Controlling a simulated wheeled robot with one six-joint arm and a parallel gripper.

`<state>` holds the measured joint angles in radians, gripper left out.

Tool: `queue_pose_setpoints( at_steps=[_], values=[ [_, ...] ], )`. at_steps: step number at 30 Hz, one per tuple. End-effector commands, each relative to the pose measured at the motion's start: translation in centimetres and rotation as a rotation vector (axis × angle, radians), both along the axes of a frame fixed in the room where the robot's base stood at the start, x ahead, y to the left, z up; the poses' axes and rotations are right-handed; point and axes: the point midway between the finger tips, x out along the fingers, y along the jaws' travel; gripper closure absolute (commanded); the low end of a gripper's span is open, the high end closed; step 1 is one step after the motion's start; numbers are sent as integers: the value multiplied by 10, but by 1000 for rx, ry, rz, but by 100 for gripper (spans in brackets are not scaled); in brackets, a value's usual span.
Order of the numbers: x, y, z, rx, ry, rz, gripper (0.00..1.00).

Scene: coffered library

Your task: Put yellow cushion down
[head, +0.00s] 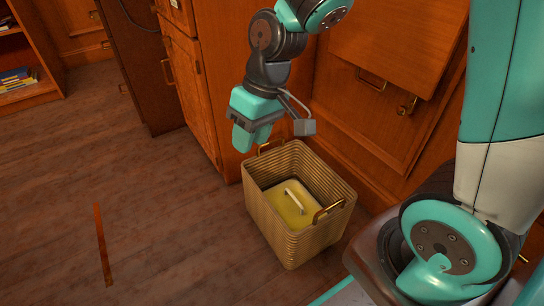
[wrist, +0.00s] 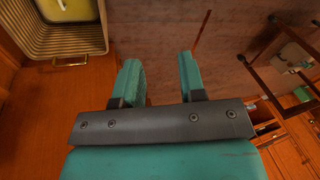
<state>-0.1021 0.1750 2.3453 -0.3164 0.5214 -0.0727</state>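The yellow cushion (head: 288,205) lies inside a woven basket (head: 290,245) on the floor, with a pale strap or handle across its top. My gripper (head: 250,138) is above and to the left of the basket, near its back rim, and apart from the cushion. In the wrist view the two fingers (wrist: 160,75) stand apart with nothing between them. The cushion also shows in the wrist view (wrist: 65,8), cut off by the top edge, inside the basket (wrist: 97,38).
Wooden cabinets (head: 205,95) and a panelled wall stand close behind the basket. A bookshelf (head: 25,70) is at the far left. The wooden floor (head: 150,220) left of the basket is mostly clear, with a thin orange-brown strip (head: 102,245) on it.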

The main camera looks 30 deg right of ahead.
Motion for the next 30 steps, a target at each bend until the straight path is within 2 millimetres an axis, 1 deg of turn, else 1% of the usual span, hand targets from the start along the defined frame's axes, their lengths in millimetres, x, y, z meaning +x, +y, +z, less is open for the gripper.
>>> queue_pose_setpoints(
  at_steps=[1,2,3,6,9,10,12,14,30],
  values=[
    [-25,13,23,19,-18,51,63],
    [-40,19,33,30,-21,79,63],
    [-58,25,44,41,-25,114,63],
    [-98,35,63,62,-33,187,63],
    [-125,39,73,71,-37,238,63],
    [-130,40,74,75,-38,248,63],
    [-138,42,77,77,-39,262,63],
    [-141,42,77,77,-37,267,63],
    [-139,42,77,78,-38,266,63]
  ],
)
